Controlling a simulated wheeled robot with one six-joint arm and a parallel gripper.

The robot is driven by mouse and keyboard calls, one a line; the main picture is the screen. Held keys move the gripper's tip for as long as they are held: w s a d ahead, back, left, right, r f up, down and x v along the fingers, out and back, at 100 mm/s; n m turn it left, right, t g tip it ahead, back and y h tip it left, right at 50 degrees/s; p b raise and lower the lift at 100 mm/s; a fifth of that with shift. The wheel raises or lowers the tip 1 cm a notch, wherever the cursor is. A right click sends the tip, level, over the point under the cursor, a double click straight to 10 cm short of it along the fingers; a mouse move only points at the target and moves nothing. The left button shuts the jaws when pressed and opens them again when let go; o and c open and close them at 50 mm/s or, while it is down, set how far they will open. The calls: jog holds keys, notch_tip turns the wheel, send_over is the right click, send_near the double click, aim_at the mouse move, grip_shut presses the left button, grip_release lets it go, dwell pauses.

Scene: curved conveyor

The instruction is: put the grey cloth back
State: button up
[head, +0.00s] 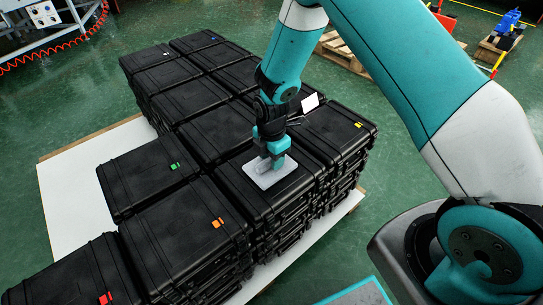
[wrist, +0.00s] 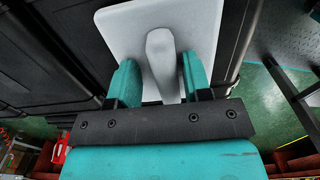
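The grey cloth (head: 264,183) is a pale grey flat square with a raised ridge in its middle. It lies on the lid of a black case (head: 233,190) at the near right of the stack. My gripper (head: 270,161) points down right over it. In the wrist view, the two teal fingers of my gripper (wrist: 160,62) stand apart on either side of the ridge of the cloth (wrist: 161,42). Narrow gaps show between ridge and fingers, so my gripper looks open around it. The ridge's near end is hidden behind the gripper body.
Black cases stand in stacks on a white-topped pallet (head: 75,205). Some carry coloured tags: green (head: 174,166), orange (head: 217,222), red (head: 105,298), yellow (head: 359,125). A small white card (head: 310,102) stands just behind my gripper. Green floor lies around the pallet.

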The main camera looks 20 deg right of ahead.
notch_tip(320, 180, up, 12)
jog(key=p, duration=0.3)
jog(key=s+a+r+m+y, duration=0.2)
jog(key=s+a+r+m, duration=0.2)
jog(key=s+r+m, duration=0.55)
jog(key=s+a+r+m+y, duration=0.1)
jog(key=s+r+m, duration=0.4)
jog(key=s+r, duration=0.7)
jog(key=s+y, duration=0.1)
jog(key=s, duration=0.2)
jog(key=shift+s+a+r, duration=0.15)
jog(key=shift+s+r, duration=0.05)
jog(key=shift+s, duration=0.1)
notch_tip(320, 180, up, 20)
jog(key=p, duration=2)
jog(key=shift+r, duration=0.15)
